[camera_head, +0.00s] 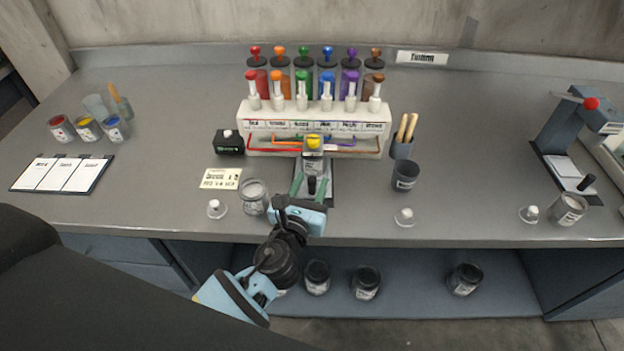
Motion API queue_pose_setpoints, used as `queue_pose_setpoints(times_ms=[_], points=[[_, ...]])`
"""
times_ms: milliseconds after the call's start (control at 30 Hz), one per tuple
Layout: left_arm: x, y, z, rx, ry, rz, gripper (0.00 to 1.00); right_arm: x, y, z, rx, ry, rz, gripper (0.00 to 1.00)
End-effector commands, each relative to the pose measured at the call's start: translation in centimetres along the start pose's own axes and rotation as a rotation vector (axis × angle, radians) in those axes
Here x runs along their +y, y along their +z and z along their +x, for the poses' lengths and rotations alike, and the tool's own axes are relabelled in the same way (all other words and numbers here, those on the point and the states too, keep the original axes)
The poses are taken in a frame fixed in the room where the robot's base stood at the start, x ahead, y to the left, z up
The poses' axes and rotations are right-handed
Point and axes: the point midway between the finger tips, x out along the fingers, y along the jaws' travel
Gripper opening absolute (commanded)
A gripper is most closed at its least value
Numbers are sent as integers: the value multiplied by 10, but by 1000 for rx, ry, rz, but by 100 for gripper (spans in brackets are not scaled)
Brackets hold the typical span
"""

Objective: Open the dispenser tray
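The white dispenser (262,117) stands at the back middle of the bench, with several coloured paint cylinders on top and coloured tubes along its front. The grey dispenser tray (327,197) is at its front centre, below a yellow button (313,141). A black upright handle (312,185) shows at the tray. My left gripper (312,172) reaches over the tray from the front. Its green fingers are spread, one on each side of the handle, and look apart from it. The gripper and wrist hide the near part of the tray. My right gripper is not in view.
A glass jar (253,196) stands close left of my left gripper, with a clear lid (216,208) beside it. A dark cup (405,176) stands to the right. A black box (229,142) is left of the dispenser. The bench right of the cup is mostly clear.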

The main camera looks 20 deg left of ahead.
Motion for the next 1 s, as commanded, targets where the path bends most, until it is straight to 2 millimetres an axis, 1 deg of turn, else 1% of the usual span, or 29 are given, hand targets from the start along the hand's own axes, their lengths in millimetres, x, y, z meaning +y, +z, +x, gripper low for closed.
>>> queue_pose_setpoints(times_ms=[33,100,200,467,767,800,1000], points=[[0,0,6,0,1,0,39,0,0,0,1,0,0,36],[0,0,11,1,0,-1,39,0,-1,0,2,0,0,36],[0,-1,15,2,0,-1,39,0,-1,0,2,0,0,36],[0,-1,16,2,-1,-1,39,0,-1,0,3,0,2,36],[0,-1,16,2,-1,-1,1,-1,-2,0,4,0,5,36],[0,-1,16,2,-1,-1,0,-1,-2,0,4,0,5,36],[0,-1,16,2,-1,-1,0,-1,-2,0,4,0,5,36]])
